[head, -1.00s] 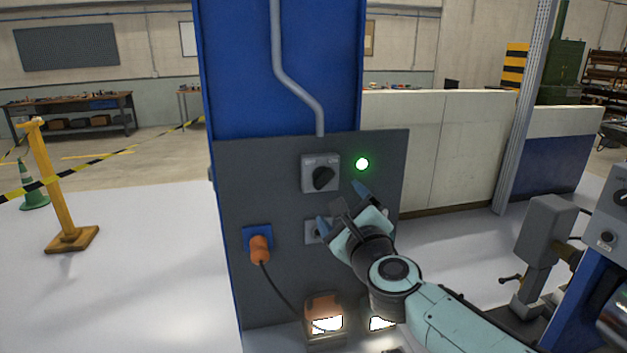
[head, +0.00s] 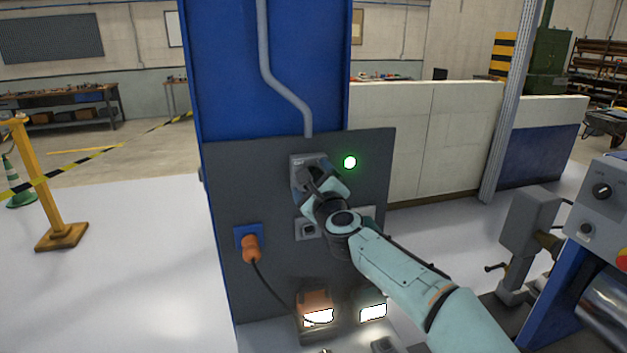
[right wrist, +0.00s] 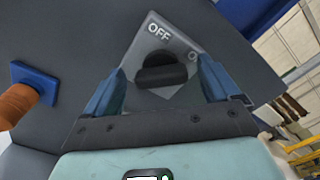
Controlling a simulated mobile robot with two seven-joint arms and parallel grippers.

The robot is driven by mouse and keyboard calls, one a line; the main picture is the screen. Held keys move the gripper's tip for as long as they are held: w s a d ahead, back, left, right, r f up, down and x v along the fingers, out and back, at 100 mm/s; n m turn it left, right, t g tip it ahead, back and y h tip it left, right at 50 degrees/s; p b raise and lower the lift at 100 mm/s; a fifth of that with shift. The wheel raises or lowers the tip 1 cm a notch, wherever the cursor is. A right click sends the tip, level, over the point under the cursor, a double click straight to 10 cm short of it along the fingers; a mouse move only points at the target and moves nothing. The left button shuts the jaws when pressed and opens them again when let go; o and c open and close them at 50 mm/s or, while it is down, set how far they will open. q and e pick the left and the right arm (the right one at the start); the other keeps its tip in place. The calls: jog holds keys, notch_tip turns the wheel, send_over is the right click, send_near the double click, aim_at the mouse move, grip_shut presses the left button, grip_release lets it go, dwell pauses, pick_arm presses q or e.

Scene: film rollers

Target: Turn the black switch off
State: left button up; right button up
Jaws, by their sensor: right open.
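The black switch (right wrist: 162,72) is a rotary knob on a grey square plate marked OFF, seen in the right wrist view. In the head view its grey plate (head: 301,160) shows on the dark panel, and the knob is mostly hidden behind my right gripper (head: 318,178). In the right wrist view my right gripper (right wrist: 158,88) is open, with one blue finger on each side of the knob. I cannot tell whether the fingers touch it. A green lamp (head: 350,162) beside the switch is lit. My left gripper is not in view.
An orange plug (head: 250,248) with a black cable sits in a blue socket at the panel's lower left. Lit work lamps (head: 316,313) stand at the panel's foot. A machine with a control box (head: 603,205) stands at right.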

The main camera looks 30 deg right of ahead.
jog(key=c, duration=1.1)
jog(key=shift+o, duration=0.2)
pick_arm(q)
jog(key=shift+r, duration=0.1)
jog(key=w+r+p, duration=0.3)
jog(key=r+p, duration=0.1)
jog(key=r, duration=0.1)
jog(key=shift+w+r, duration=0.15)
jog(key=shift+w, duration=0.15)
pick_arm(e)
jog(key=n, duration=1.7)
jog(key=shift+f+n, duration=0.35)
jog(key=shift+n, duration=0.05)
